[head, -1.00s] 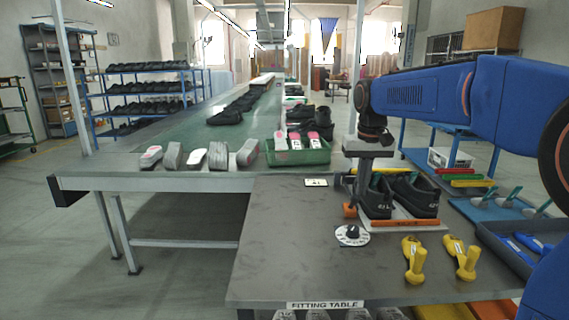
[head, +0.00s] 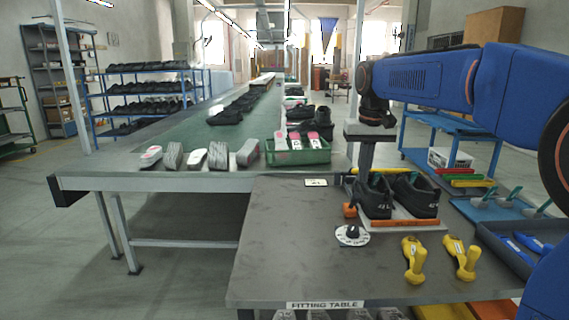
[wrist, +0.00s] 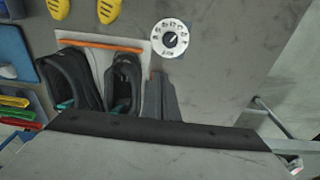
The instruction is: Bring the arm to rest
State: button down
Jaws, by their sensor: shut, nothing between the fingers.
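My gripper (head: 363,176) points down from the end of my blue arm, just behind and left of a pair of black shoes (head: 410,197). Its fingers are together with nothing between them; the tips are partly hidden behind the left shoe. In the wrist view the gripper (wrist: 162,92) shows as a dark grey shape beside the shoes (wrist: 122,84). The shoes stand side by side on a light board with an orange front strip (head: 405,223), on the grey fitting table (head: 290,250).
A dial (head: 352,236) and two yellow tools (head: 414,262) lie on the table in front of the shoes. A green crate (head: 298,155) with shoes sits on the conveyor end behind. Blue trays (head: 515,250) are at right. The table's left part is clear.

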jog(key=s+d+f+t, duration=0.1)
jog(key=s+d+f, duration=0.1)
jog(key=s+f, duration=0.4)
jog(key=s+d+f+t, duration=0.1)
jog(key=s+f, duration=0.5)
jog(key=s, duration=1.1)
jog(key=s+d+f+t, duration=0.1)
jog(key=s+d+f, duration=0.3)
jog(key=s, duration=0.7)
notch_tip(320, 180, down, 3)
jog(key=shift+s+r, duration=0.15)
jog(key=shift+s, duration=0.25)
